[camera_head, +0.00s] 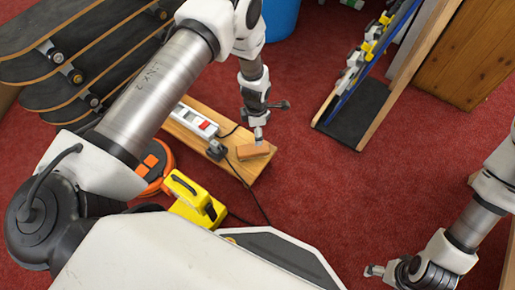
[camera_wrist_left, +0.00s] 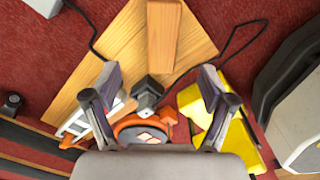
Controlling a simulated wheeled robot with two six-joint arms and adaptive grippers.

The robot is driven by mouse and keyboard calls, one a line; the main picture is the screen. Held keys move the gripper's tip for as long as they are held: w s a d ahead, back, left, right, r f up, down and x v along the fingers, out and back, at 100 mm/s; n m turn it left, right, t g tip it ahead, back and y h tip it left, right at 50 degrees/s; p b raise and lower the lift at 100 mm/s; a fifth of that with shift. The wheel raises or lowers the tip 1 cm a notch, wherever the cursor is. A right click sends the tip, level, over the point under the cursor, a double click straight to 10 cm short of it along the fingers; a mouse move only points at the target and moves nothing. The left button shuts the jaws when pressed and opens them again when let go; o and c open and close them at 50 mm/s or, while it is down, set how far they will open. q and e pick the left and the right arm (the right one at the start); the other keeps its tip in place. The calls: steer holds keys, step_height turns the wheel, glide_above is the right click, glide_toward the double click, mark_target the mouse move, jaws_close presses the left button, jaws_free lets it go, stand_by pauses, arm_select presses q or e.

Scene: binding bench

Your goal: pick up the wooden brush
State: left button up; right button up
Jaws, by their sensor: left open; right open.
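A small brown wooden block (camera_head: 255,151), which I take for the wooden brush, lies on a pale wooden board on the red floor; no bristles show. It also appears at the top of the left wrist view (camera_wrist_left: 164,36). My left gripper (camera_head: 260,132) is above the board, close to the block in the head view. In the left wrist view its fingers (camera_wrist_left: 160,80) are spread with nothing gripped between them, and the block lies beyond the fingertips. My right gripper (camera_head: 375,271) is open and empty at the lower right, far from the block.
The board (camera_head: 262,167) also carries a white power strip (camera_head: 194,120) and a black plug (camera_wrist_left: 148,88) with a cable. An orange reel (camera_head: 153,166) and a yellow tool (camera_head: 194,200) are near it. Skateboards (camera_head: 75,45) are at left, a blue bin (camera_head: 281,17) behind.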

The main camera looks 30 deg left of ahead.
arm_select(q)
steer(key=b, duration=0.2)
glide_above(256, 148)
steer(key=f, duration=0.5)
steer(key=shift+w, duration=0.3)
steer(key=f+b, duration=0.1)
steer(key=f, duration=0.1)
steer(key=f+b, duration=0.2)
steer(key=f, duration=0.1)
steer(key=f+b, duration=0.2)
steer(key=shift+s+f, duration=0.3)
steer(key=shift+f, duration=0.05)
steer(key=shift+r, duration=0.15)
arm_select(e)
step_height(256, 148, down, 10)
steer(key=shift+w+r, duration=0.2)
arm_select(q)
steer(key=c, duration=1.4)
step_height(256, 148, up, 10)
steer(key=p, duration=0.5)
steer(key=shift+f+p, duration=0.2)
steer(key=shift+p, duration=0.1)
steer(key=shift+c, duration=0.2)
steer(key=shift+r, duration=0.25)
arm_select(e)
step_height(256, 148, up, 5)
steer(key=shift+s+r, duration=0.1)
steer(key=shift+r, duration=0.1)
